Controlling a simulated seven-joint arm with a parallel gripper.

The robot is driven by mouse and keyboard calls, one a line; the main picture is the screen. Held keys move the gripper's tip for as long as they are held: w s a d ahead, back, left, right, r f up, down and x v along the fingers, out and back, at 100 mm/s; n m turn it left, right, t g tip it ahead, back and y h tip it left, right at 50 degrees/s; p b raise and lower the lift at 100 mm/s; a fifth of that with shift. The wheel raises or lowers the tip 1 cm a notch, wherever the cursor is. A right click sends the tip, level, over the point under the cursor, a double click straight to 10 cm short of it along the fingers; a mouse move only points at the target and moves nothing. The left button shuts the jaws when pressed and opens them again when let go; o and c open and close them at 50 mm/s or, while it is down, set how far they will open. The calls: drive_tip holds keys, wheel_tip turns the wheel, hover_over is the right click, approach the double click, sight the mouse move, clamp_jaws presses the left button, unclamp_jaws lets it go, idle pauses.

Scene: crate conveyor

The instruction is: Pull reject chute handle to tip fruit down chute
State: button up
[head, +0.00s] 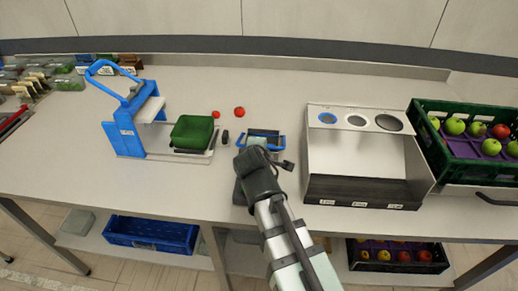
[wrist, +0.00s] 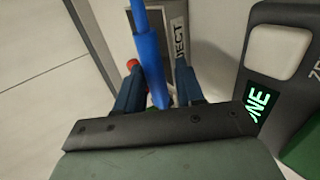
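The reject chute (head: 265,134) is a small blue-and-grey unit near the middle of the table; my gripper (head: 261,158) is right at its front and hides part of it. In the wrist view, the blue handle (wrist: 149,55) runs as a bar between the two fingers of my gripper (wrist: 160,88). The fingers stand apart with a gap visible on the bar's right side; contact on the left is unclear. Behind the bar is a label (wrist: 179,42) whose visible letters read "JECT". I cannot make out any fruit in the chute.
Two red fruits (head: 239,112) lie behind the chute. A green tray (head: 193,132) and blue-handled press (head: 127,128) stand left. A dark display housing (wrist: 268,65) is close on the wrist view's right. A metal sorting bin (head: 357,120) and green fruit crate (head: 430,147) stand right.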

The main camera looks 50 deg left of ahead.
drive_tip(key=shift+o, duration=1.1)
drive_tip(key=shift+r, duration=0.1)
drive_tip(key=shift+v, duration=3.75)
